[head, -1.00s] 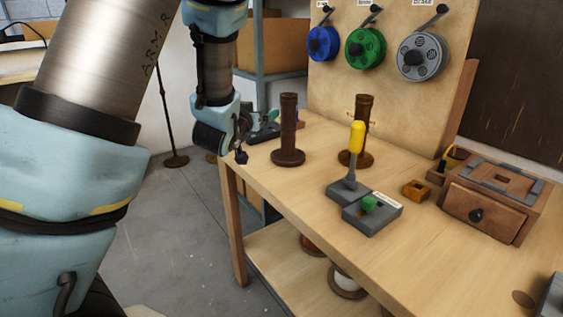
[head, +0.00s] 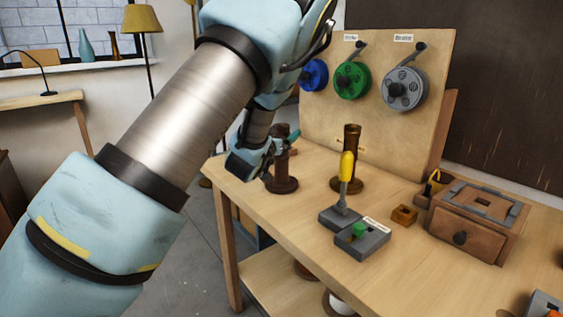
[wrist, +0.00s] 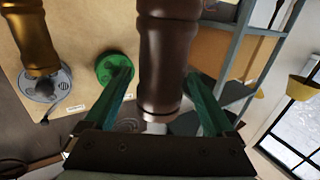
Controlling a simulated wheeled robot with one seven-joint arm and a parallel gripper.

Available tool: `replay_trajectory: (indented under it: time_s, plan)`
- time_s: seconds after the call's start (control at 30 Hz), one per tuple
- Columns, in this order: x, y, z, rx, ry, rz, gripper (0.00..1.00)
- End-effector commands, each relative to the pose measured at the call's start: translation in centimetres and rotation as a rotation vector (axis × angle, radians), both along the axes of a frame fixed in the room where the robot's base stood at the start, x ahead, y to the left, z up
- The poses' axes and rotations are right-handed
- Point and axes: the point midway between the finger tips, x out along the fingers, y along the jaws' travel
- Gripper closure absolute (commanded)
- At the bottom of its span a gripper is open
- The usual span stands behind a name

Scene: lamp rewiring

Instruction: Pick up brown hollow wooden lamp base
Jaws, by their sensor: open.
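The dark brown wooden lamp base (head: 283,183) stands upright at the left part of the workbench, with a round foot and a slim column. In the head view, my gripper (head: 287,142) is at its column and partly hides it. In the wrist view, the lamp base's column (wrist: 168,65) shows between the two green fingers of my gripper (wrist: 158,75). The fingers are open, with a gap on each side of the column. Whether the column is hollow cannot be seen. A second, more bronze-coloured base (head: 352,140) stands to the right; it also shows in the wrist view (wrist: 36,42).
A yellow-handled screwdriver (head: 346,168) stands in a grey holder beside a grey block with a green piece (head: 359,230). A small brown block (head: 404,215) and a wooden drawer box (head: 465,236) are further right. A spool board (head: 425,130) stands behind.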

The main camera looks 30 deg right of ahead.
Motion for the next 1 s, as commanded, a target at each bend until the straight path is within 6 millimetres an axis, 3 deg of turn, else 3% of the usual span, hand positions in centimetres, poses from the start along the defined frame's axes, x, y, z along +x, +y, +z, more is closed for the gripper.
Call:
replay_trajectory:
  time_s: [0.17,0.43,1.0]
  plan:
    - [1.2,-1.4,0.1,0.001,0.0,0.0,0.11]
    - [1.3,-1.6,0.0,0.0,0.001,0.0,0.12]
    - [1.3,-1.6,0.0,0.0,0.0,0.0,0.76]
